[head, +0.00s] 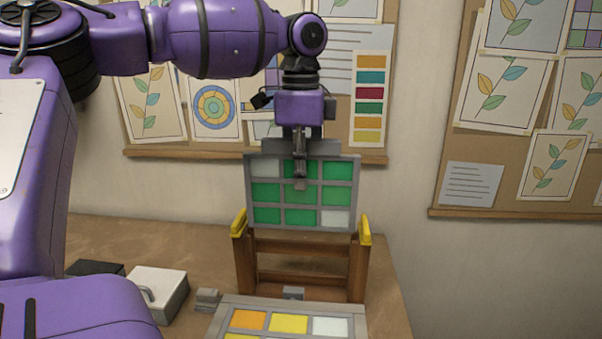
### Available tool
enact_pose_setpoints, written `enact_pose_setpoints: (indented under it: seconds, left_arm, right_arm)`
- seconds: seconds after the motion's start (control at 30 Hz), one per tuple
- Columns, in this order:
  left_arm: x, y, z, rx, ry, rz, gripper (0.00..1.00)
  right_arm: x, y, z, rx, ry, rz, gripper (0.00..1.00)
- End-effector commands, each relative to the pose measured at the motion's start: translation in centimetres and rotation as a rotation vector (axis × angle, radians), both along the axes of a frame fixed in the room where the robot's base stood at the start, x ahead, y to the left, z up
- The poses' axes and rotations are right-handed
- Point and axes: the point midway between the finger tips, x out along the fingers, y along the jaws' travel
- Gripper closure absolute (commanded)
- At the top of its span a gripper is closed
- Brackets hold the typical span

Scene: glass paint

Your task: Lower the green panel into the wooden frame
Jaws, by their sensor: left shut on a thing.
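The green panel (267,193) is a grey-edged grid with mostly green panes and a few pale ones. It is upright in the middle of the head view. My left gripper (301,181) comes down from above and is shut on the panel's upper middle part. The wooden frame (357,267) stands on the table, with yellow pieces on top of its two side posts. The panel's lower edge shows between the yellow pieces, near the frame's upper bar. I cannot tell whether it touches the frame. My right gripper is not in view.
A second panel (221,325) with orange, yellow and pale panes lies in front of the frame. A white box (161,290), a dark box (92,268) and a small grey block (207,299) are at left on the table (388,320). Pinboards hang on the wall behind.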

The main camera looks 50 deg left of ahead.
Motion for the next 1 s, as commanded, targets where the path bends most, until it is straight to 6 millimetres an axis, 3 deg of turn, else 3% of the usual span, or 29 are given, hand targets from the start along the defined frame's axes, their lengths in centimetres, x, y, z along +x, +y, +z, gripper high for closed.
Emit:
enact_pose_setpoints:
  seconds: [1.0]
  left_arm:
    - [0.04,-0.02,-0.9,0.0,-0.003,-0.001,1.0]
  right_arm:
    - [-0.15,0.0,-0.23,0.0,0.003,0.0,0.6]
